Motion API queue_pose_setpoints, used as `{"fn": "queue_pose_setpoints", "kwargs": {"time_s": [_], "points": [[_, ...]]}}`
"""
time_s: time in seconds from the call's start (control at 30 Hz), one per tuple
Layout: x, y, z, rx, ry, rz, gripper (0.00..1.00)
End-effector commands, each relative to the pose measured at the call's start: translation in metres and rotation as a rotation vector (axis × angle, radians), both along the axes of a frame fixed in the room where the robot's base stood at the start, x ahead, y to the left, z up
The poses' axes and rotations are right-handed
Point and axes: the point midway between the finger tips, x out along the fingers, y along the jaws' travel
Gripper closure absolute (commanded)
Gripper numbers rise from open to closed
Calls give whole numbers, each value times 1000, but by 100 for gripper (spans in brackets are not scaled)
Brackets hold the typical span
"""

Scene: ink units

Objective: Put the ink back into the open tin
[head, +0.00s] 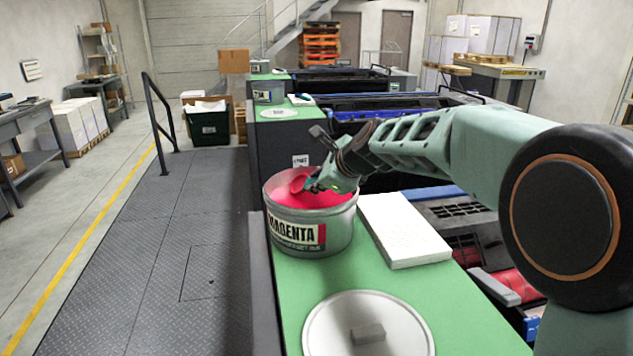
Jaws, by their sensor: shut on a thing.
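The open tin (310,240) is a grey metal can labelled MAGENTA. It stands upright on the green top and holds bright pink-red ink (322,198). My gripper (313,184) is over the right part of the tin's mouth, tilted down to the left. It is shut on a small rounded pink-red piece (299,183), the colour of the ink. Whether this is a lump of ink or an ink-covered tool, I cannot tell. It shows just above or at the ink surface; contact is unclear. The fingertips are small and partly hidden.
A round grey lid (325,325) with a block handle lies on the green top (300,278) in front of the tin. A white pad (405,232) lies right of the tin. Press machinery (465,225) is farther right. A dark tread-plate walkway (175,250) runs along the left.

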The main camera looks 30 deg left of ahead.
Motion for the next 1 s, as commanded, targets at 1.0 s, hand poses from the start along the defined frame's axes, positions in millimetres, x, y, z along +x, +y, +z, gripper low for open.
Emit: {"fn": "queue_pose_setpoints", "kwargs": {"time_s": [1.0], "points": [[0,0,116,1,0,1,100]]}}
